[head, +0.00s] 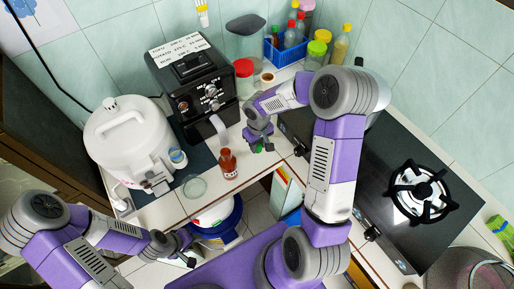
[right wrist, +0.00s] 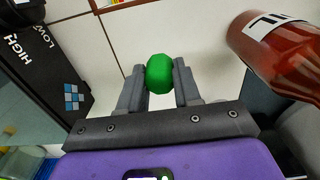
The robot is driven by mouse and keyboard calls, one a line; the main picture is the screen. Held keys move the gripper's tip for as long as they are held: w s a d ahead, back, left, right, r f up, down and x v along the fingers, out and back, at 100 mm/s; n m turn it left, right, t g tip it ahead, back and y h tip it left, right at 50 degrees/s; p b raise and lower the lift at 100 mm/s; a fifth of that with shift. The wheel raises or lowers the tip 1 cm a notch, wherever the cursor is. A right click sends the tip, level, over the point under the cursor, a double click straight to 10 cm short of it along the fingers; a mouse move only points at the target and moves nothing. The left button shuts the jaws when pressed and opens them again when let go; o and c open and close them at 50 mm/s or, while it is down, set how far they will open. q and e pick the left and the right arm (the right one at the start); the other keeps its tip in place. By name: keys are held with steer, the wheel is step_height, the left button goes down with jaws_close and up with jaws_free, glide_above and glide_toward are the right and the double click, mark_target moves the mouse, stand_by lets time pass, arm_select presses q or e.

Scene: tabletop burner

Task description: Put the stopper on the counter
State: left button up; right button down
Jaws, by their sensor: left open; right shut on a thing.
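The stopper (right wrist: 159,74) is a small green rounded piece, held between the fingertips of my right gripper (right wrist: 160,82) in the right wrist view. In the head view my right gripper (head: 262,146) hangs over the white counter (head: 255,163), to the right of a red-brown bottle. Some green of the stopper (head: 268,148) shows at its fingertips. I cannot tell exactly how high it is above the counter. My left gripper (head: 178,246) is open and empty at the lower left, in front of the counter edge.
The red-brown bottle (head: 229,165) stands near the counter's front edge, close to the right gripper. A glass dish (head: 195,187), white cooker (head: 128,140) and black machine (head: 195,85) are to the left. A black burner hob (head: 450,215) is at the right. Jars and a blue basket (head: 285,52) stand behind.

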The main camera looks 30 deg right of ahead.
steer(key=shift+f, duration=1.15)
steer(key=shift+f+b, duration=0.15)
steer(key=shift+b, duration=0.2)
steer(key=c, duration=0.8)
jaws_free()
